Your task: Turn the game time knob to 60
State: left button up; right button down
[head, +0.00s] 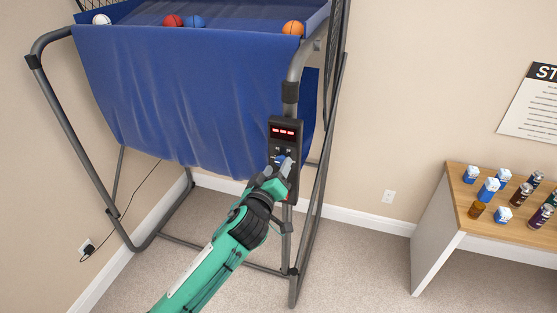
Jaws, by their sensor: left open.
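The black control box (285,127) is fixed to the right front leg of the arcade basketball game. Its red display (284,131) is lit, but the digits are too small to read. My left gripper (284,163) is open at the lower half of the box, in front of its face. A small blue part shows at the fingertips, and I cannot tell whether it is the game time knob. The gripper hides much of the lower panel, so the knob and its setting cannot be made out. My right gripper is not in view.
The game's grey tube frame (77,146) and blue cloth (190,95) stand behind and left of the box. Several small balls lie on top. A wooden table (462,218) with bottles and cartons stands at right. Carpet (355,265) is clear between them.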

pick_arm(q)
jog(key=shift+x, duration=1.05)
jog(key=shift+c, duration=0.4)
jog(key=c, duration=0.9)
